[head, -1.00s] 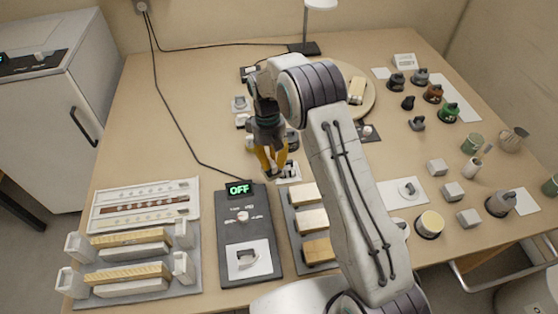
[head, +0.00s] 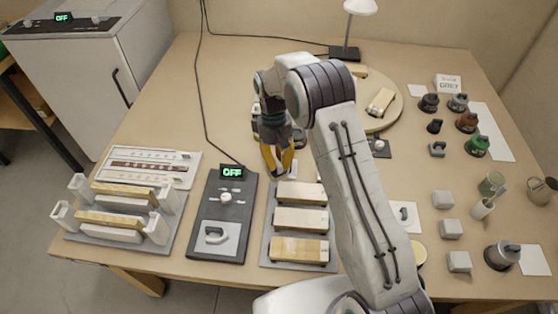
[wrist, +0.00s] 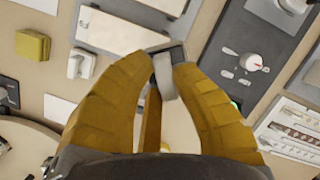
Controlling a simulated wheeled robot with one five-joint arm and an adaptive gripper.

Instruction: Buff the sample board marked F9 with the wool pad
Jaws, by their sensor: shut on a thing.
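My gripper (head: 278,172) is low over the bench, just behind the grey rack (head: 265,258) of pale wooden boards. In the wrist view, my gripper (wrist: 166,62) is shut on a small grey handle-like piece (wrist: 164,82); the fingers hide most of it, so I cannot tell whether it is the wool pad. The near board (head: 299,249) and the middle board (head: 301,219) lie in the rack; the far one is partly behind my arm. No F9 mark is readable on any board.
Left of the rack is a dark panel (head: 225,200) with a green OFF display and a knob. A stand with two wooden boards (head: 110,220) is further left. Handled pots, blocks and cups crowd the right side. The back left bench is clear.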

